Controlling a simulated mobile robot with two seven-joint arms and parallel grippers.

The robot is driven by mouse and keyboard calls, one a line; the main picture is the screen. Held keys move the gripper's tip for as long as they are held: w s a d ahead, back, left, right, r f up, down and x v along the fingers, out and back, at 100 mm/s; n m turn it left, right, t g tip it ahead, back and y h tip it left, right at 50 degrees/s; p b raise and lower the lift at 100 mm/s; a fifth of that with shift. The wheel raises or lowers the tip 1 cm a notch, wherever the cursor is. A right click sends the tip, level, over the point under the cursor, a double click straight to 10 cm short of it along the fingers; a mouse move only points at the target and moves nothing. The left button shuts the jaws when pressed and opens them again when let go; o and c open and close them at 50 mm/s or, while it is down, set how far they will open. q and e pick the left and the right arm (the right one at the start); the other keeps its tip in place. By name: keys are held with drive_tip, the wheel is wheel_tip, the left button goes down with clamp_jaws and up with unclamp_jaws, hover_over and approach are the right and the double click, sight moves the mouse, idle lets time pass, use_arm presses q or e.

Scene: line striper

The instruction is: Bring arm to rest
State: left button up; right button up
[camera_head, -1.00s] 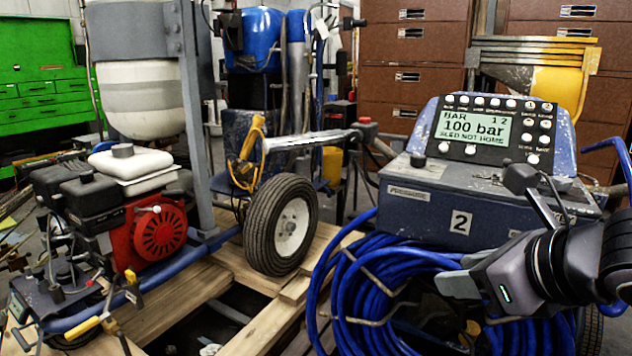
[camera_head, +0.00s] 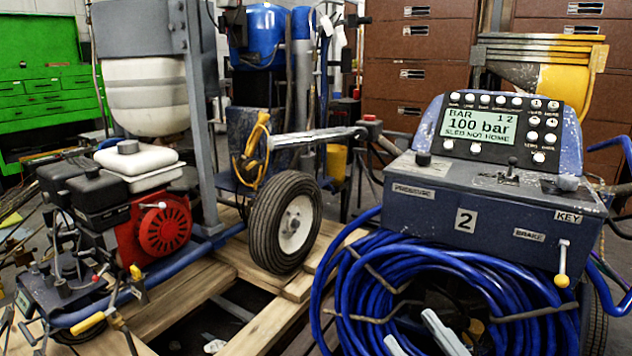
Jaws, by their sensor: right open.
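My right gripper (camera_head: 418,336) shows only as two grey fingertips at the bottom edge, spread apart with nothing between them. It is in front of the coiled blue hose (camera_head: 372,290), below the control box. The rest of my right arm is out of the picture, and my left gripper is not in view. The control box (camera_head: 425,212) carries labels for pressure, brake and key and the number 2. Its display (camera_head: 480,122) reads "100 bar" and "SLED NOT HOME". A yellow-tipped lever (camera_head: 562,265) hangs at its right front.
A red engine (camera_head: 163,230) stands at left beside a wheel (camera_head: 292,222) and a grey post. Wooden planks (camera_head: 185,290) surround a dark opening. A green tool cabinet (camera_head: 45,90) and brown drawers (camera_head: 415,45) stand behind. A yellow hopper (camera_head: 560,85) is behind the display.

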drive_tip(key=s+f+m+g+h, duration=0.2)
drive_tip(key=f+m+g, duration=0.15)
drive_tip(key=f, duration=0.45)
drive_tip(key=s+f+m+g+h, duration=0.2)
drive_tip(key=f+m+h, duration=0.1)
drive_tip(key=f+m, duration=0.3)
use_arm(q)
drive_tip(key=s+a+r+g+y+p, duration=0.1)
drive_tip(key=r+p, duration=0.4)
drive_tip(key=p, duration=0.7)
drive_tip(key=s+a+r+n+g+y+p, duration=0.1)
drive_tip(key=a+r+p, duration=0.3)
drive_tip(key=p, duration=0.8)
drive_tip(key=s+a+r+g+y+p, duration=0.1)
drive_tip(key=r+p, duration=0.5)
drive_tip(key=p, duration=0.7)
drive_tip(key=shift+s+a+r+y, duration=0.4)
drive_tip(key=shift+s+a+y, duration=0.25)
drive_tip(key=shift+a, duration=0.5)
use_arm(e)
drive_tip(key=s+d+r+g+h, duration=0.1)
drive_tip(key=s+d+r+h, duration=0.1)
drive_tip(key=d+r, duration=0.2)
drive_tip(key=s+d+r+g+h, duration=0.2)
drive_tip(key=d+r, duration=0.3)
drive_tip(key=r, duration=0.5)
drive_tip(key=shift+r, duration=0.3)
drive_tip(key=shift+g, duration=0.25)
